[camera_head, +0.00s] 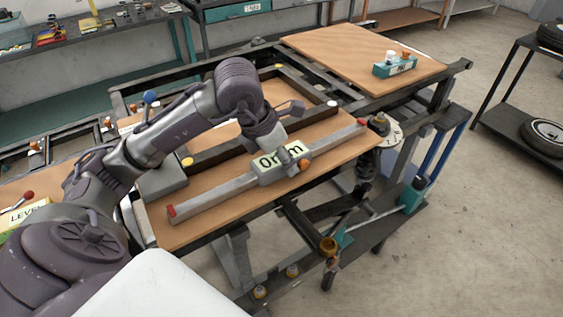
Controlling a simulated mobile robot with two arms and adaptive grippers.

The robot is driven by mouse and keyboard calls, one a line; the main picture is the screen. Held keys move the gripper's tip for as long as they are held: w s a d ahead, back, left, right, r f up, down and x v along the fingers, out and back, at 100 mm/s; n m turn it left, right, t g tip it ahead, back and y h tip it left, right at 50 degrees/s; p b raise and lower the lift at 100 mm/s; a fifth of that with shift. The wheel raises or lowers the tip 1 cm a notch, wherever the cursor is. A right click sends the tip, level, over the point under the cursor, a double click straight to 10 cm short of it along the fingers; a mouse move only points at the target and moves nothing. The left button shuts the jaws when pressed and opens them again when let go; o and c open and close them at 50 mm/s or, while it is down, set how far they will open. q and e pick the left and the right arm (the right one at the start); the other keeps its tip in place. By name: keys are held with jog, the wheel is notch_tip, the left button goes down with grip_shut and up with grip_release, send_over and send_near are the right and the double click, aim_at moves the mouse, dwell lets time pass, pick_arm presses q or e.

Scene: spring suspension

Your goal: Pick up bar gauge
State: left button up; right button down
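The bar gauge (215,195) is a long grey bar with red ends and a pale central block (272,170) marked "0mm". It lies at a slant across the wooden board of the workbench. My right gripper is not in view.
The wooden workbench board (185,232) lies under the bar. A second board (350,50) at the back holds a teal box (394,68). A spring strut assembly (375,160) stands at the bench's right edge. A yellow "LEVEL" item (28,213) sits at left.

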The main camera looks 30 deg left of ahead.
pick_arm(q)
jog(key=c, duration=0.8)
jog(key=shift+c, duration=0.7)
jog(key=shift+r, duration=0.15)
